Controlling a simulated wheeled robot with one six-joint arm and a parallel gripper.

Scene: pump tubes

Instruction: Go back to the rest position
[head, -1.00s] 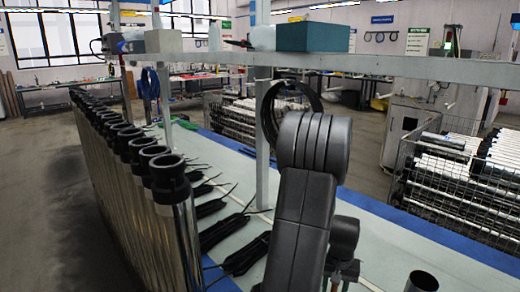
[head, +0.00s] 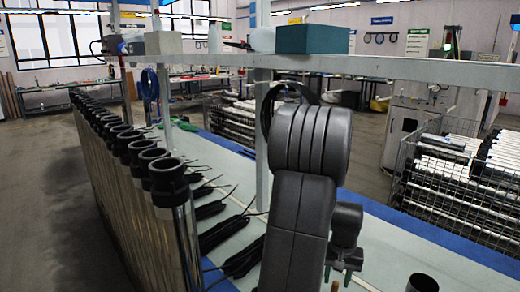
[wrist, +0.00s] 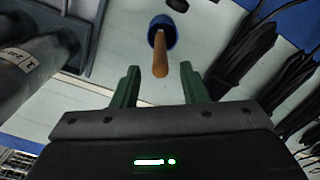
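My gripper (wrist: 159,70) is open in the wrist view, with its two green fingers apart and nothing clamped between them. It also shows in the head view (head: 339,274), low and right of my dark arm, above the pale workbench (head: 455,278). A wooden-handled tool (wrist: 160,62) in a blue cup-like holder (wrist: 163,32) shows beyond the fingertips in the wrist view. The handle appears between the fingers in the picture, but seems to lie below them. My arm hides part of the bench.
A row of upright metal tubes with black collars (head: 168,178) runs along the left. Black cable bundles (head: 228,230) lie on the bench. A metal shelf (head: 400,66) spans above it, on a post (head: 262,150). A wire cage of tubes (head: 455,170) stands right.

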